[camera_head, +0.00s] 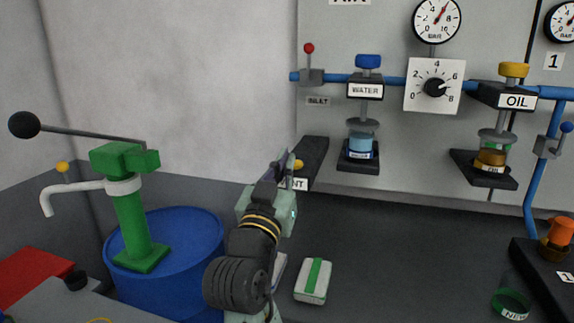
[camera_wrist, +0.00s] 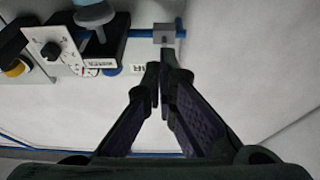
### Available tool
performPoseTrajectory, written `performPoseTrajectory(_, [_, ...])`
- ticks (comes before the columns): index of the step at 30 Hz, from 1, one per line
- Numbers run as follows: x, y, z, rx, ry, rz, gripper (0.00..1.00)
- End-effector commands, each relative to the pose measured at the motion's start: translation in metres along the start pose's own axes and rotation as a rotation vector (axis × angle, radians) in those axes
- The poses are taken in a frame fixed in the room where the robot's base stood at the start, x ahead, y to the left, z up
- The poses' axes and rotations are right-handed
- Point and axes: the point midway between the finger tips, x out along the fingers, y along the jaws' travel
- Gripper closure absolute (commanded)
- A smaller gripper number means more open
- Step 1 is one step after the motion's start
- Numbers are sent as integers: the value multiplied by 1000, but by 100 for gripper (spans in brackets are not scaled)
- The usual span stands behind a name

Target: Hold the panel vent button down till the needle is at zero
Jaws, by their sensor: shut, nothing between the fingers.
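The vent button is a small yellow knob (camera_head: 298,164) on a dark block (camera_head: 314,152) at the wall panel's lower left. The block's white label (camera_head: 299,184) is partly covered by my arm; only "NT" reads. My gripper (camera_head: 288,158) is shut and empty, right beside the knob in the head view; I cannot tell whether it touches it. In the wrist view my gripper's fingertips (camera_wrist: 164,68) meet in front of the panel, and the button is not visible. The round BAR gauge (camera_head: 436,20) has a red needle pointing up and right, near 6, not zero.
A square dial (camera_head: 434,87), WATER unit (camera_head: 365,90) and OIL unit (camera_head: 514,100) lie along the blue pipe. A red-tipped lever (camera_head: 309,65) stands above the block. A blue drum (camera_head: 185,240) with green pump (camera_head: 131,215) stands left. Bench right of my arm is partly clear.

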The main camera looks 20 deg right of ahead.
Motion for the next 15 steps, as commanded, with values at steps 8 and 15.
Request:
performPoseTrajectory(8, [62, 1, -3, -2, -1, 3, 100])
performPoseTrajectory(15, [69, 0, 27, -1, 0, 0, 100])
